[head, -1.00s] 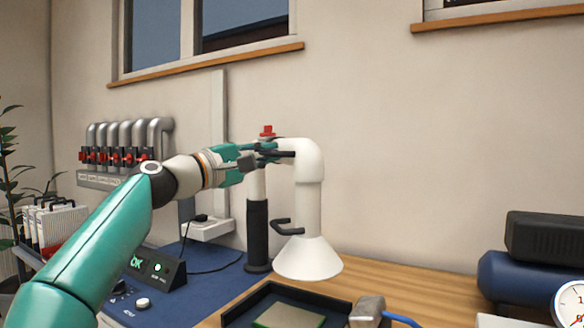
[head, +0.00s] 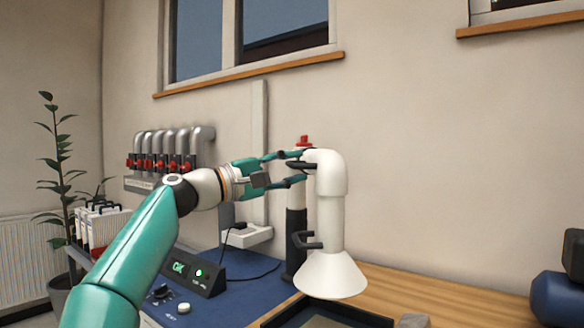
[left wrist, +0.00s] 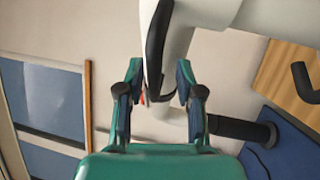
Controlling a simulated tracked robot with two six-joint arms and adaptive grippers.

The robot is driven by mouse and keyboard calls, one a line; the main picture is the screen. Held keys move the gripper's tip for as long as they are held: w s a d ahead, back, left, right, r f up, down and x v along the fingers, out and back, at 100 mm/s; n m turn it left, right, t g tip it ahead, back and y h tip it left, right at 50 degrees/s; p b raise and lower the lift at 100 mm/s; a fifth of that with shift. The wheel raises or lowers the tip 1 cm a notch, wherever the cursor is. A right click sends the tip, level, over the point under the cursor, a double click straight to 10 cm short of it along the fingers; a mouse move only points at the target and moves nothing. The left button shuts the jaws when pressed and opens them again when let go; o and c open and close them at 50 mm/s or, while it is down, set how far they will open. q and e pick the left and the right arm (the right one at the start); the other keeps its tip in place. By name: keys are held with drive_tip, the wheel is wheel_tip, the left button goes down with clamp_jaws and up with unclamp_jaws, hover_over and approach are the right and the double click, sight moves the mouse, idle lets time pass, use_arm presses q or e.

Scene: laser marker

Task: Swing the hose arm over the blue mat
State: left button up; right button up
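The hose arm (head: 331,190) is a white bent pipe on a post with a black sleeve and a red knob. Its cone-shaped hood (head: 331,275) hangs down near the blue mat's right edge, by the wood and a dark tray. The blue mat (head: 243,296) lies to the left, under a control box. My left gripper (head: 290,168) is at the pipe's upper bend. Its fingers stand apart on either side of a black handle, which shows between them in the left wrist view (left wrist: 154,45). Contact is hard to tell. My right gripper is not in view.
A control box (head: 188,270) with a lit green display stands on the mat. A dark-rimmed tray (head: 345,313) lies below the hood. Pipes with red valves (head: 165,160) are on the wall. A blue object (head: 560,295) stands far right.

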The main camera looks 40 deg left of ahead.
use_arm(q)
drive_tip(key=shift+s+r, duration=0.1)
drive_tip(key=shift+r, duration=0.05)
drive_tip(key=shift+s, duration=0.1)
drive_tip(key=shift+s+a, duration=0.1)
drive_tip(key=shift+s, duration=0.15)
drive_tip(key=v, duration=1.1)
drive_tip(key=shift+f, duration=0.2)
drive_tip(key=shift+s, duration=0.1)
